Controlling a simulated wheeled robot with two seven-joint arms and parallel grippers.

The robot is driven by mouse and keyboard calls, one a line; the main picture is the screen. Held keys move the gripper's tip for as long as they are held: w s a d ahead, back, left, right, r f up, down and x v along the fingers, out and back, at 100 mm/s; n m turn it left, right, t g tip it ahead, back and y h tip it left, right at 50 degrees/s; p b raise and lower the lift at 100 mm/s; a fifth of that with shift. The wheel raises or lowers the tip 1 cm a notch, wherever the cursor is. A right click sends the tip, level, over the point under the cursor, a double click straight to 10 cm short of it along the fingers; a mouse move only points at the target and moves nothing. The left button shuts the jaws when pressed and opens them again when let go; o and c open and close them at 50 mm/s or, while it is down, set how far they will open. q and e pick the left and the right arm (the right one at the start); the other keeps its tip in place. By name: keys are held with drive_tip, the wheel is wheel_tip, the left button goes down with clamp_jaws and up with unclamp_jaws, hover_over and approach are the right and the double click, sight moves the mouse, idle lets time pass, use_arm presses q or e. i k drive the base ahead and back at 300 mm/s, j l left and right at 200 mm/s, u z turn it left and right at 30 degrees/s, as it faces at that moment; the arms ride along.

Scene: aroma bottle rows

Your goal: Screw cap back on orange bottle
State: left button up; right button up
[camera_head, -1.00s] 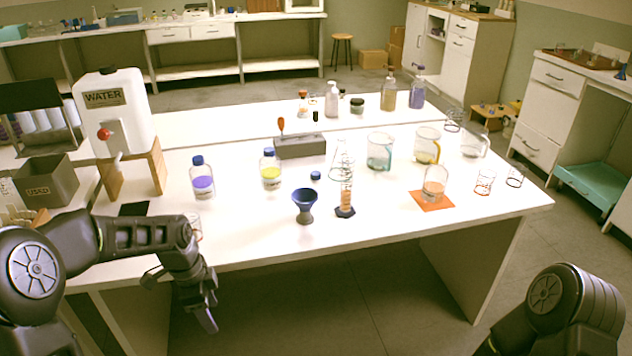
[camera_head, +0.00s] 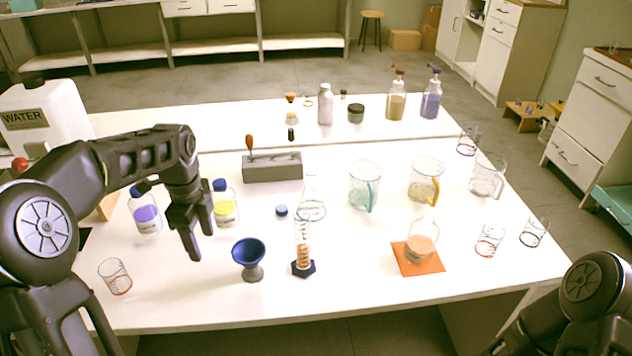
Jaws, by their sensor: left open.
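A clear glass bottle (camera_head: 421,246) with orange contents and no cap visible stands upright on an orange mat (camera_head: 418,266) at the right front of the table. A loose blue cap (camera_head: 281,211) lies on the white table near the middle, left of the glassware. My left gripper (camera_head: 199,240) is open and empty, pointing down at the left part of the table. It is left of the loose cap and beside the yellow bottle. Of my right arm, only part shows at the lower right; its gripper is out of view.
A purple bottle (camera_head: 146,215) and a yellow bottle (camera_head: 226,210), both blue-capped, stand near my left gripper. A blue funnel (camera_head: 249,254), a graduated cylinder (camera_head: 303,250), and jugs with teal (camera_head: 364,188) and yellow (camera_head: 425,182) handles surround the cap. A grey block (camera_head: 272,167) is behind.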

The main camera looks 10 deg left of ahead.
sight(424, 234)
drive_tip(key=i+l, duration=0.6)
drive_tip(key=i, duration=0.15)
